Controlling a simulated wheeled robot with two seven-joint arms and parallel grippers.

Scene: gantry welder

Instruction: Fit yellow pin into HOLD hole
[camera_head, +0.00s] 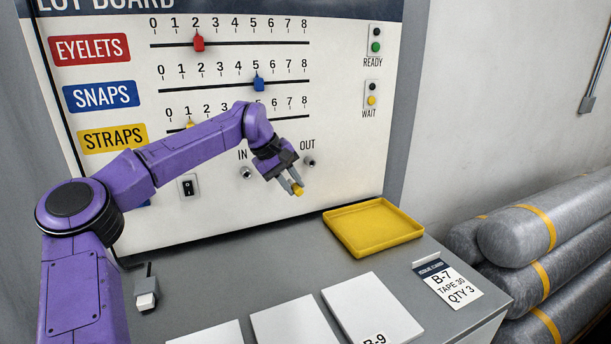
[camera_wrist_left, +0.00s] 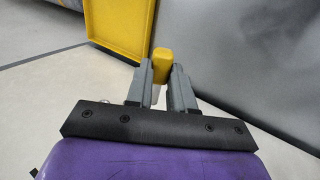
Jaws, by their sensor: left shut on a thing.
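My left gripper (camera_head: 295,187) is shut on a small yellow pin (camera_head: 299,191), which sticks out past the fingertips. In the left wrist view the yellow pin (camera_wrist_left: 162,60) stands between the two grey fingers. The gripper is in front of the white board (camera_head: 345,150), just below the OUT socket (camera_head: 310,161) in the picture, and the pin looks free of the board. I cannot see a HOLD label. The WAIT plate (camera_head: 372,93) shows a black dot and a yellow one; the READY plate (camera_head: 375,40) shows a black dot and a green one. My right gripper is out of view.
A yellow tray (camera_head: 345,240) lies on the grey bench, right of and below the gripper; it shows in the left wrist view (camera_wrist_left: 118,28). White cards (camera_head: 372,310) and a B-7 label (camera_head: 448,284) lie at the front. Grey rolls (camera_head: 520,237) are stacked at right.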

